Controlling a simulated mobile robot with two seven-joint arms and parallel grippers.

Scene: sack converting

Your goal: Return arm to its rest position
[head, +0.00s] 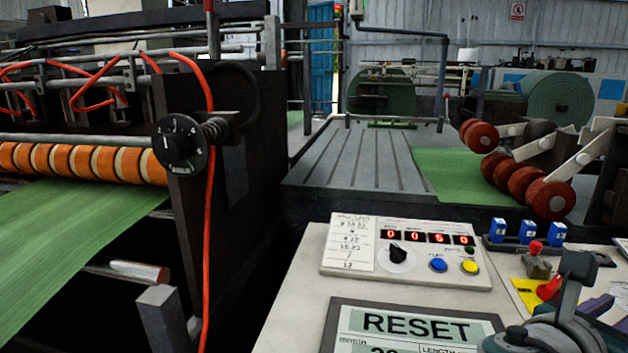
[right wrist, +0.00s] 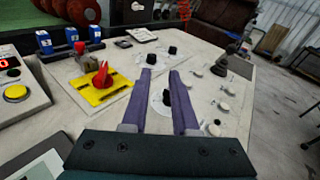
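My right gripper (right wrist: 162,76) has two purple fingers, parted with a clear gap, over the control desk (right wrist: 122,60). A black knob (right wrist: 166,97) on a pale round dial shows through the gap. I cannot tell how high the fingers are above it, and nothing appears held. In the head view my right gripper (head: 609,312) is at the lower right edge, partly cut off, beside the red switch (head: 549,288) on its yellow plate. My left gripper is in neither view.
Blue switches (head: 527,232) and a red button (head: 536,247) stand near my right arm. The roller machine (head: 90,165) with green web is at left.

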